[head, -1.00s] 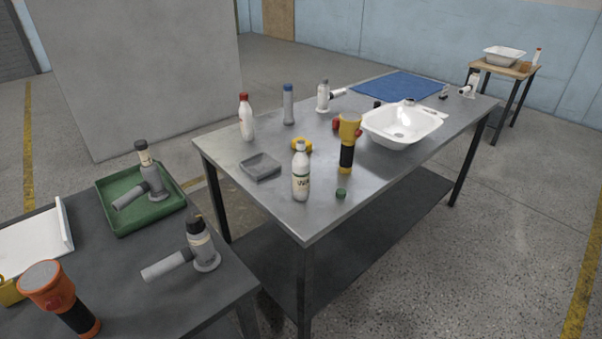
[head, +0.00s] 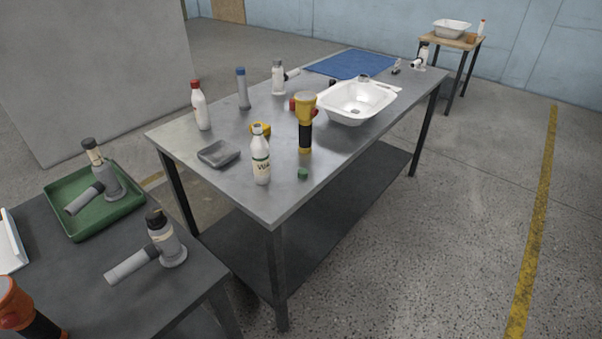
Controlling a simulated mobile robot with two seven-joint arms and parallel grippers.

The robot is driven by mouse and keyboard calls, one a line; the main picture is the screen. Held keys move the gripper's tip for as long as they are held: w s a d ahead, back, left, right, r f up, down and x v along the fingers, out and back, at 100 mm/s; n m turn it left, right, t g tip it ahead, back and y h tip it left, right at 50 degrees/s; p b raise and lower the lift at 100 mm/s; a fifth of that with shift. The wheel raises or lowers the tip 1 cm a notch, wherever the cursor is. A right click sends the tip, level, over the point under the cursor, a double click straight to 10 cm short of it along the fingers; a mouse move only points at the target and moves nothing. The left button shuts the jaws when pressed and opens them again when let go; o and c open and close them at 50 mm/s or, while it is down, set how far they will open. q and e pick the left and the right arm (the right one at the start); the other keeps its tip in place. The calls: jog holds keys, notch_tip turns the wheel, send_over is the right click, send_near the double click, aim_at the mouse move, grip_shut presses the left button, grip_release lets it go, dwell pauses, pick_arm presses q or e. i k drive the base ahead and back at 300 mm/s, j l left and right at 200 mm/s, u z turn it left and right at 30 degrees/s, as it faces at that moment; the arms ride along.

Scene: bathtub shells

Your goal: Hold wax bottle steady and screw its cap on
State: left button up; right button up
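The wax bottle (head: 261,160), white with a dark-lettered label, stands upright near the front edge of the metal table (head: 280,196). A pale neck shows at its top, with no green cap on it. A small green cap (head: 303,174) lies on the table just right of the bottle, apart from it. Neither of my grippers shows in the head view.
A yellow-and-black flashlight (head: 305,125) stands behind the cap. A grey dish (head: 218,153), yellow object (head: 260,129), red-capped bottle (head: 201,107) and white basin (head: 356,102) share the table. A nearer dark table (head: 120,300) holds a green tray (head: 75,229). Floor at right is clear.

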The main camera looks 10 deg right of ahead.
aim_at(260, 149)
jog(key=i+l+u, duration=0.1)
jog(key=u, duration=0.35)
jog(key=l+u, duration=0.2)
jog(key=u, duration=0.2)
jog(key=l+u, duration=0.2)
jog(key=u, duration=0.25)
jog(key=l+u, duration=0.45)
jog(key=l, duration=1)
jog(key=k+l+u, duration=0.1)
jog(key=l, duration=0.5)
jog(key=k+l, duration=0.1)
jog(key=l, duration=0.5)
jog(key=u, duration=0.05)
